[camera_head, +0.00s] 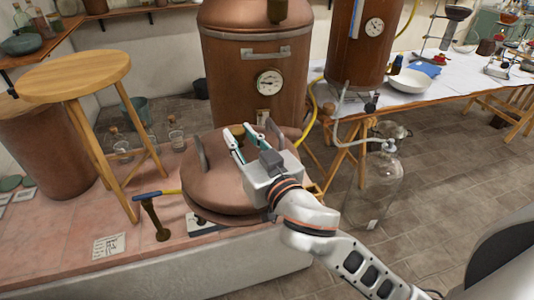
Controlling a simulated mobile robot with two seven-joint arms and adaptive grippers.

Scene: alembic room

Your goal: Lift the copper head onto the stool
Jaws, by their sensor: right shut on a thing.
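The copper head (222,178) is a broad, round, domed copper piece with a grey loop handle on its left side. It is at the centre, over the front edge of the pink tiled platform. My right gripper (254,138) is above its right part, shut on it. The gripper and wrist hide the part held and much of the right side. I cannot tell whether the head's underside touches the platform. The wooden stool (75,76) stands upright at the left, its round seat bare. My left gripper is not in view.
A tall copper still (254,70) with a dial stands behind the head. A large glass bottle (376,190) is at the right.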

